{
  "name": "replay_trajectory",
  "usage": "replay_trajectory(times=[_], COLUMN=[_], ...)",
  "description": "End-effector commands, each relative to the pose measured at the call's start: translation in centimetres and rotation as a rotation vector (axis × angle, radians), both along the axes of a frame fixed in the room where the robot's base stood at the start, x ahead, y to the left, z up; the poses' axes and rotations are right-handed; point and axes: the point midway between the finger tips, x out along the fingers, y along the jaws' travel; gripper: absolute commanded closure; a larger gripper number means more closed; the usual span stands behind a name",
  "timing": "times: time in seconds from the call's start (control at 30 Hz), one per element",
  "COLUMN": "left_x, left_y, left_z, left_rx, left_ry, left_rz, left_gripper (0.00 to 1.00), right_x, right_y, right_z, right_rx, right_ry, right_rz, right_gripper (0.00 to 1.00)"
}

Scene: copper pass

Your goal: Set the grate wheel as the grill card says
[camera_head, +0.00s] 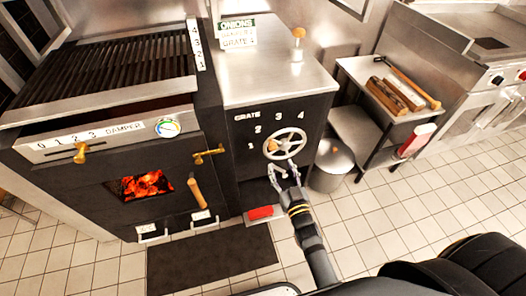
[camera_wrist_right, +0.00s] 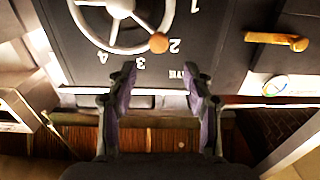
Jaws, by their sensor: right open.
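The grate wheel (camera_head: 287,143) is a pale spoked handwheel on the dark cabinet front, with numbers 1 to 4 around it. In the right wrist view, upside down, the wheel (camera_wrist_right: 122,45) has a round wooden knob (camera_wrist_right: 158,43) on its rim, beside the 2. The grill card (camera_head: 237,33) stands on the steel counter; it reads ONIONS, a damper line too blurred to read, and what looks like GRATE 4. My right gripper (camera_head: 283,168) is open and empty, in front of the wheel's lower part; its fingers (camera_wrist_right: 160,72) are apart from the knob. My left gripper is not in view.
The grill (camera_head: 100,70) at left has a damper slider (camera_head: 80,152), a gauge (camera_head: 168,127), a brass handle (camera_head: 208,153) and glowing coals. A metal bin (camera_head: 332,165) stands right of the cabinet. A dark mat (camera_head: 210,258) lies on the tiled floor.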

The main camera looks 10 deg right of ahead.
Motion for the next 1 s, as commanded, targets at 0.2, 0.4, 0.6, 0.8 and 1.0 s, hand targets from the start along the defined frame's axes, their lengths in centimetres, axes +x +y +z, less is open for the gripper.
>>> replay_trajectory(times=[0.2, 0.4, 0.6, 0.8, 1.0], left_x=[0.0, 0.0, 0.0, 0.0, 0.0], left_y=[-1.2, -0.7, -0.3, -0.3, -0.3], left_z=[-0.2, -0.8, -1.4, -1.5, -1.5], left_rx=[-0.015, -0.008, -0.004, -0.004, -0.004], left_ry=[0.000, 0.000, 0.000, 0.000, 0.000], left_rz=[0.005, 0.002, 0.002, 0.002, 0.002], left_gripper=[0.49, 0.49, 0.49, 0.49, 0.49], right_x=[1.8, 6.2, 9.4, 10.5, 10.5], right_y=[0.1, 0.2, 0.3, 0.3, 0.3], right_z=[0.0, -0.1, -0.2, -0.1, -0.1], right_rx=[0.000, 0.000, 0.000, 0.000, 0.000], right_ry=[-0.001, 0.001, 0.003, 0.005, 0.005], right_rz=[0.000, 0.000, 0.000, 0.000, 0.000], right_gripper=[0.49, 0.49, 0.49, 0.49, 0.49])
